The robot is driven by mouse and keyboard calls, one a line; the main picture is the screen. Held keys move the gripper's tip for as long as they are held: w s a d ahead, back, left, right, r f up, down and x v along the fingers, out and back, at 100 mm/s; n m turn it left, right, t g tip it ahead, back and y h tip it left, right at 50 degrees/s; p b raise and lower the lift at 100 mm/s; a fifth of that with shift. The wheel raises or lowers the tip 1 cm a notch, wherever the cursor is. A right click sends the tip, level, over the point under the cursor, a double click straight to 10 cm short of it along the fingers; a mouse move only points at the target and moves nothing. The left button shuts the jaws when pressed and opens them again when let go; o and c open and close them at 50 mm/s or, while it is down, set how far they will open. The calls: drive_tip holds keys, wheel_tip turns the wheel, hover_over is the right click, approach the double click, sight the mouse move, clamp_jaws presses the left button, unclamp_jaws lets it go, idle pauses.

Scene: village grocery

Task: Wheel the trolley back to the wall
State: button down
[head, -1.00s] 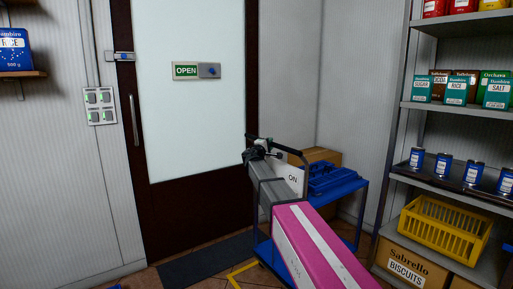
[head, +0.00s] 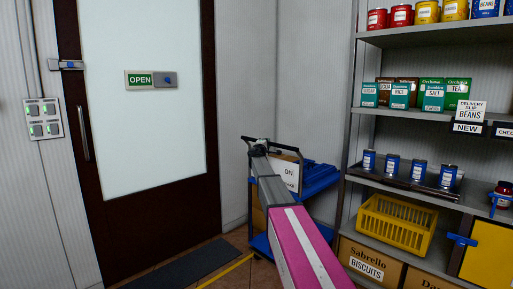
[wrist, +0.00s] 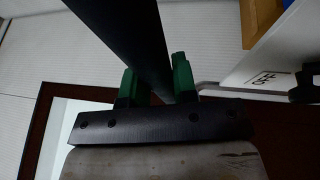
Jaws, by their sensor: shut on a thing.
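The blue trolley (head: 322,178) stands near the wall corner, between the door and the shelving. My gripper (head: 258,146), at the end of my grey and pink arm, is shut on the handle. In the wrist view, the green fingers (wrist: 157,84) sit either side of the dark handle bar (wrist: 128,35). My arm hides much of the trolley's lower part and its wheels.
A dark-framed door (head: 145,90) with an OPEN sign is on the left, a dark mat (head: 185,268) below it. A yellow floor line (head: 228,270) runs near the trolley. Shelving (head: 440,115) with a yellow basket (head: 396,224) and biscuit boxes (head: 368,262) stands close on the right.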

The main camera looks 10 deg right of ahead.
drive_tip(key=w+d, duration=0.9)
drive_tip(key=d, duration=0.5)
drive_tip(key=shift+w+d, duration=0.2)
drive_tip(key=shift+w, duration=0.2)
drive_tip(key=c, duration=0.9)
unclamp_jaws()
drive_tip(key=shift+w+d, duration=0.1)
drive_tip(key=shift+d, duration=0.05)
drive_tip(key=v, duration=1.1)
